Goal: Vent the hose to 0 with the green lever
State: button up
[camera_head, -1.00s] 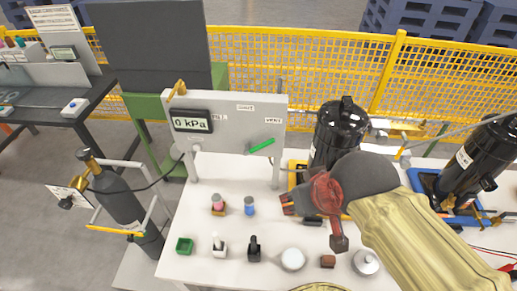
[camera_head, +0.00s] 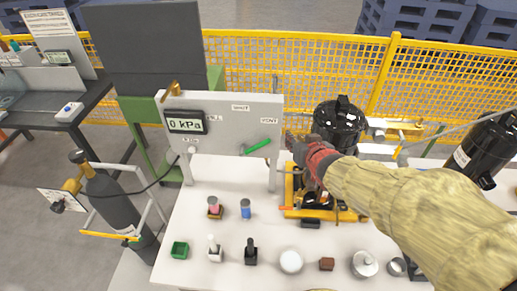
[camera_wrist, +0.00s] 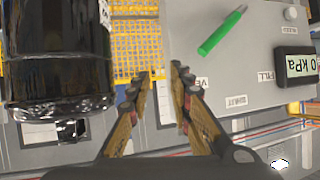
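The green lever (camera_head: 257,147) sits on the lower right of the grey panel (camera_head: 220,143), slanting with its right end up, below the VENT label. In the wrist view the lever (camera_wrist: 221,31) lies above and right of my fingertips, apart from them. The display (camera_head: 187,122) reads 0 kPa; it also shows in the wrist view (camera_wrist: 299,64). My gripper (camera_head: 296,147) is just right of the panel. In the wrist view its fingers (camera_wrist: 161,75) stand apart with nothing between them.
A black cylinder (camera_head: 338,122) stands close behind and right of my gripper. A gas bottle (camera_head: 115,205) with a hose stands left of the table. Several small parts, including a green box (camera_head: 180,250), lie on the white table (camera_head: 270,215). A yellow fence (camera_head: 300,70) is behind.

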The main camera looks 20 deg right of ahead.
aim_at(258, 146)
jog(key=w+a+f+m+t+y+b, duration=0.15)
jog(key=a+f+t+y, duration=0.25)
jog(key=a+f+y, duration=0.4)
jog(key=shift+n+y, duration=0.25)
jog(key=shift+y, duration=0.25)
jog(key=x, duration=0.2)
jog(key=b+x, duration=0.1)
jog(key=x, duration=0.1)
jog(key=d+x, duration=0.1)
jog(key=x, duration=0.1)
jog(key=shift+w+r+b, duration=0.15)
jog(key=shift+w+b, duration=0.25)
jog(key=shift+w, duration=0.15)
jog(key=shift+c, duration=1.1)
grip_shut()
